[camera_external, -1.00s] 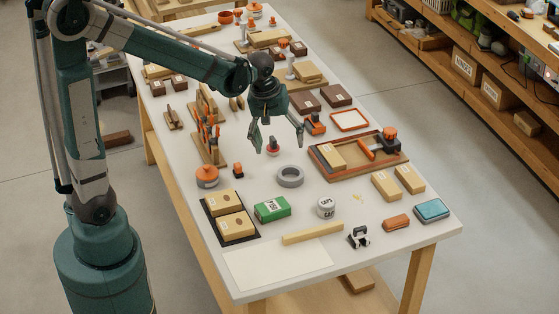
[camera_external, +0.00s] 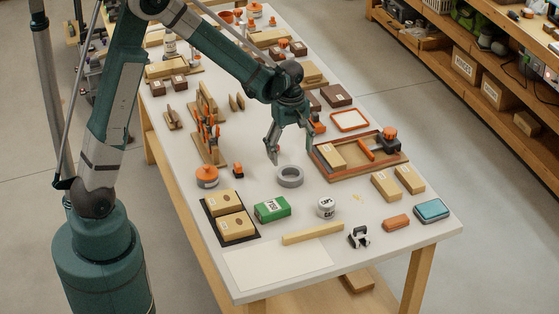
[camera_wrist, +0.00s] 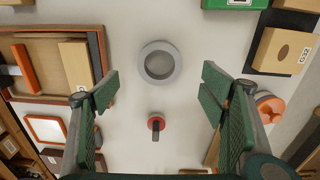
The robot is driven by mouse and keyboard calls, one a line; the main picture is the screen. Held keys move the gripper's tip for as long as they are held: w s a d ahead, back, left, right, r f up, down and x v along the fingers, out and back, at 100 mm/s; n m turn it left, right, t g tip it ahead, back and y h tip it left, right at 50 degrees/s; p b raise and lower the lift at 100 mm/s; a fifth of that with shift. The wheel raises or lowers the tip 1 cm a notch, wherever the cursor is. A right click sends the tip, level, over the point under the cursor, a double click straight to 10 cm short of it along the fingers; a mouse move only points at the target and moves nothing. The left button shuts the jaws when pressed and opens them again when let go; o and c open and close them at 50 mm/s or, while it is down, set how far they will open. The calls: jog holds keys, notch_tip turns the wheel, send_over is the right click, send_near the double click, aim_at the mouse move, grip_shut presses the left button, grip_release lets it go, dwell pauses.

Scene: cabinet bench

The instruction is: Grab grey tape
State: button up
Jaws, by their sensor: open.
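The grey tape (camera_external: 289,177) is a round roll with an open middle, lying flat on the white bench. It also shows whole in the wrist view (camera_wrist: 160,63), near the top centre. My gripper (camera_external: 291,156) is open and empty, above the bench and slightly behind the tape. In the wrist view my gripper's two green fingers (camera_wrist: 159,95) are spread wide on either side, with the tape beyond and between their tips. No contact with the tape shows.
A small red-and-black piece (camera_wrist: 156,124) stands between my fingers in the wrist view. A wooden tray (camera_external: 348,168) is right of the tape, an orange round container (camera_external: 206,176) left, and a green box (camera_external: 272,209) in front.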

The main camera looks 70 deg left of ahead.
aim_at(291, 173)
jog(key=shift+w+a+f, duration=0.15)
jog(key=shift+a+f, duration=0.2)
jog(key=shift+f, duration=0.25)
jog(key=shift+f, duration=1.25)
jog(key=shift+f, duration=0.15)
jog(key=shift+d+f+b, duration=0.15)
jog(key=shift+f+b, duration=0.55)
jog(key=shift+f, duration=1.8)
jog(key=c, duration=1)
